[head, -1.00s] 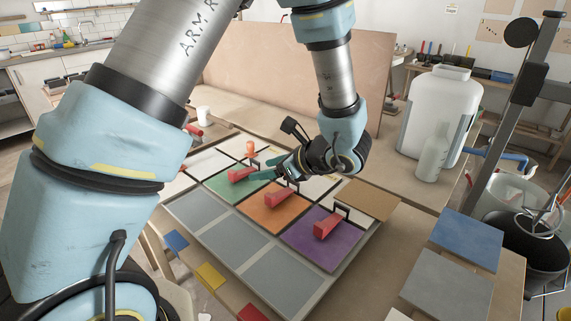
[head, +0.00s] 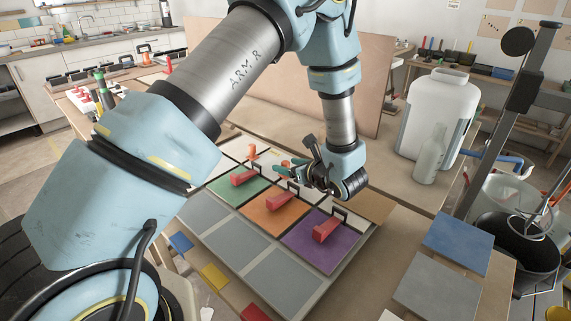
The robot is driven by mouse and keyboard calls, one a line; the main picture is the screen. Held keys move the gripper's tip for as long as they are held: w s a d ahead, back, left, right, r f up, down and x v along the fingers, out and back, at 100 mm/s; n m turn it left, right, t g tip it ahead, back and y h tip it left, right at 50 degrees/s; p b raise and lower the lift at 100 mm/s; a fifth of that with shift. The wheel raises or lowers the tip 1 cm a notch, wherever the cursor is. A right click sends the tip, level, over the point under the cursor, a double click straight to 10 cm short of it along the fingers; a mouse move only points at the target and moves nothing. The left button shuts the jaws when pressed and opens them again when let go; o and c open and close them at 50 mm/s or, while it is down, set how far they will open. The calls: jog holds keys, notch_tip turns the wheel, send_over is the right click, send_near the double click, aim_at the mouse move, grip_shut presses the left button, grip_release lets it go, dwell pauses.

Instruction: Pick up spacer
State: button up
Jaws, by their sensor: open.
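My gripper (head: 286,167) hangs over the far part of the tile board, its teal fingers pointing left; it is open and appears empty. Red wedge-shaped pieces with dark handles stand on the green tile (head: 226,189), the orange tile (head: 262,219) and the purple tile (head: 318,253). The wedge on the green tile (head: 245,176), the one on the orange tile (head: 279,200) and the one on the purple tile (head: 327,230) all show. A small orange piece (head: 252,152) stands behind the green tile, left of my gripper. I cannot tell which thing is the spacer.
Grey squares (head: 237,241) fill the board's near row. Small blue (head: 180,243), yellow (head: 215,277) and red pieces lie along its near edge. Blue (head: 457,244) and grey (head: 435,285) slabs lie at right. A white container (head: 438,110) and bottle (head: 431,155) stand behind.

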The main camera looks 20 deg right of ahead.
jog(key=shift+x, duration=0.9)
grip_shut()
